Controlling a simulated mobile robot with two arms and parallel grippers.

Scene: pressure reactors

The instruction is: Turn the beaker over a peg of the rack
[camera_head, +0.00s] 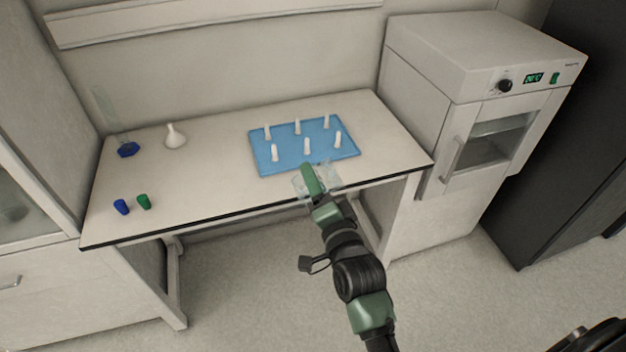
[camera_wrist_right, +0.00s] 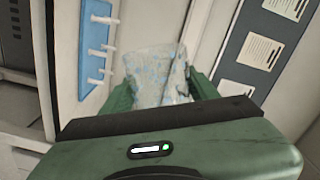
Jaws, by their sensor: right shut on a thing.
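The blue rack (camera_head: 262,152) lies flat on the bench with several white upright pegs, such as one at its front right (camera_head: 338,139). It also shows in the right wrist view (camera_wrist_right: 96,40) at upper left. The clear glass beaker (camera_head: 331,176) is in my right gripper (camera_head: 311,178), just in front of the rack's front edge, above the bench front. In the right wrist view the beaker (camera_wrist_right: 158,75) sits between the green fingers. The beaker's exact tilt is hard to tell in the head view. All visible pegs are bare. My left gripper is not in view.
A white funnel (camera_head: 175,136), a glass cylinder with a blue base (camera_head: 128,149), a blue cap (camera_head: 121,207) and a green cap (camera_head: 144,201) stand on the left of the bench (camera_head: 205,180). A white oven (camera_head: 485,90) stands to the right.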

